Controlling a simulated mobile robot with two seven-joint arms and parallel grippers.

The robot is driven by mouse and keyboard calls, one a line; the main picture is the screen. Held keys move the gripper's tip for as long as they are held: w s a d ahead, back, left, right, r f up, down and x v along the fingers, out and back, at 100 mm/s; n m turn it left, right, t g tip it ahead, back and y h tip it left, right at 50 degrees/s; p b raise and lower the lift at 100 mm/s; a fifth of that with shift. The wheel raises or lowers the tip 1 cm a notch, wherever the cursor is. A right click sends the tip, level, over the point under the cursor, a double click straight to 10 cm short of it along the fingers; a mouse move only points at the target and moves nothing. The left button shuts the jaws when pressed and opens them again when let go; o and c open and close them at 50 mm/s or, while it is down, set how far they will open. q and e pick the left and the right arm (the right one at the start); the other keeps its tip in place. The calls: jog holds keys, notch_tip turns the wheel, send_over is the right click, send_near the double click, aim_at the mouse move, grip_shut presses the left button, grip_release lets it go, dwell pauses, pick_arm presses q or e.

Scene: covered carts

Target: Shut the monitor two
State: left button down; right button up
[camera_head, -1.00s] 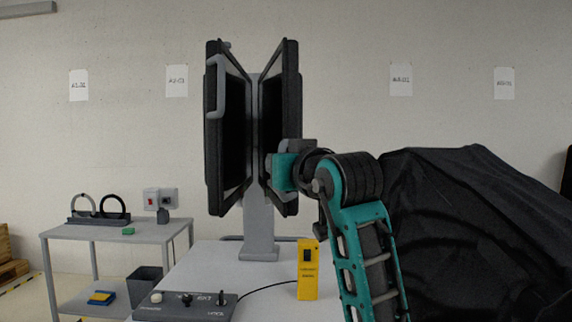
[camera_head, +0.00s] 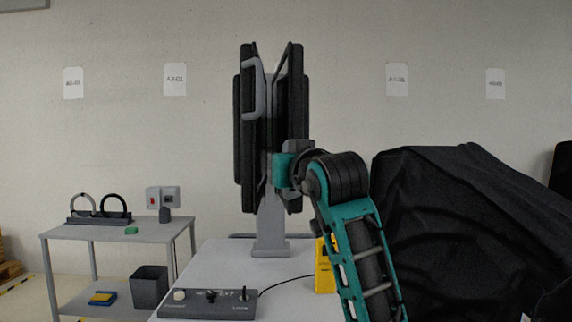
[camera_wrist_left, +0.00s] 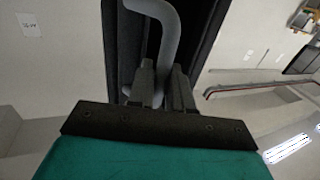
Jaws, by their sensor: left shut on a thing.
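The monitor (camera_head: 246,130) is a pair of tall black panels on a grey stand (camera_head: 271,230). The panels appear nearly edge-on, with a narrow gap between them. The left panel carries a grey handle (camera_head: 256,88). My left gripper (camera_head: 284,170) is at the right panel (camera_head: 297,100). In the left wrist view my left gripper (camera_wrist_left: 160,90) is shut on a grey bent handle (camera_wrist_left: 168,35) in front of the dark panel (camera_wrist_left: 205,30). The fingertips partly cover the handle. My right gripper is out of view.
A white table (camera_head: 210,262) bears a grey control box (camera_head: 205,303) and a yellow device (camera_head: 324,270), partly hidden by my arm. A black covered cart (camera_head: 450,220) fills the right.

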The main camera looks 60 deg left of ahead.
pick_arm(q)
jog(key=shift+r, duration=0.1)
jog(key=c, duration=1.2)
grip_release()
jog(key=shift+d, duration=0.1)
jog(key=shift+d, duration=0.2)
jog(key=b+v, duration=0.1)
jog(key=v, duration=1.1)
jog(key=shift+s+d+b, duration=0.2)
jog(key=shift+b, duration=0.2)
jog(key=shift+c, duration=0.6)
